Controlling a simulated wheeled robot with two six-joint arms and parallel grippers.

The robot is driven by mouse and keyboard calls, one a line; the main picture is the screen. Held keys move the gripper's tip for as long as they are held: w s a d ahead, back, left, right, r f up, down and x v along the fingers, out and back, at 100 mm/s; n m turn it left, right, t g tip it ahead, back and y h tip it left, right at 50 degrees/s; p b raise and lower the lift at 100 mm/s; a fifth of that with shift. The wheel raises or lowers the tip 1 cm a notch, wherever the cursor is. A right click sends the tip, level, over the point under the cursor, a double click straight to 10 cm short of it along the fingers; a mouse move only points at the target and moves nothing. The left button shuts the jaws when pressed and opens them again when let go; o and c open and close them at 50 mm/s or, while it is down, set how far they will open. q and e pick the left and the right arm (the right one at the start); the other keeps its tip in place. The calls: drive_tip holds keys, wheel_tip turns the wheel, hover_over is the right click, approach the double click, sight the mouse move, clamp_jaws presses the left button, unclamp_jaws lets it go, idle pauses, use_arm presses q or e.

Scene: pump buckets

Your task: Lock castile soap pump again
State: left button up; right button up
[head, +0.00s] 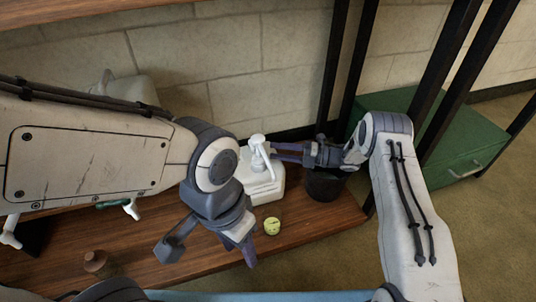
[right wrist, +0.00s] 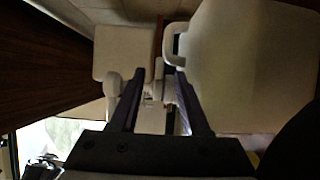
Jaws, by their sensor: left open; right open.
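A white pump bottle (head: 265,190) stands on the wooden shelf; its label cannot be read. Its white pump head (head: 259,146) points up, with the spout slanting down to the right. My right gripper (head: 279,153) comes from the right, level with the pump head, its fingers apart beside it. In the right wrist view, white pump parts (right wrist: 155,90) show between the open fingers of the gripper (right wrist: 160,85); contact cannot be told. My left gripper (head: 244,248) is open, lower and nearer, pointing down in front of the bottle. Whether the pump is locked cannot be seen.
A dark pot (head: 325,186) stands right of the bottle, below my right gripper. A small yellow-green object (head: 271,226) lies in front. Other pump spouts (head: 131,209) show at left, under my left arm. A green cabinet (head: 455,150) stands at right.

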drive_tip(key=shift+w+a+f+b, duration=0.15)
drive_tip(key=shift+a+b, duration=0.15)
drive_tip(key=shift+a, duration=0.3)
drive_tip(key=shift+w+a+b, duration=0.1)
drive_tip(key=shift+a+b, duration=0.15)
drive_tip(key=shift+a, duration=0.35)
drive_tip(key=shift+w+a, duration=0.1)
drive_tip(key=shift+a, duration=0.4)
drive_tip(key=shift+r, duration=0.2)
drive_tip(key=shift+c, duration=0.3)
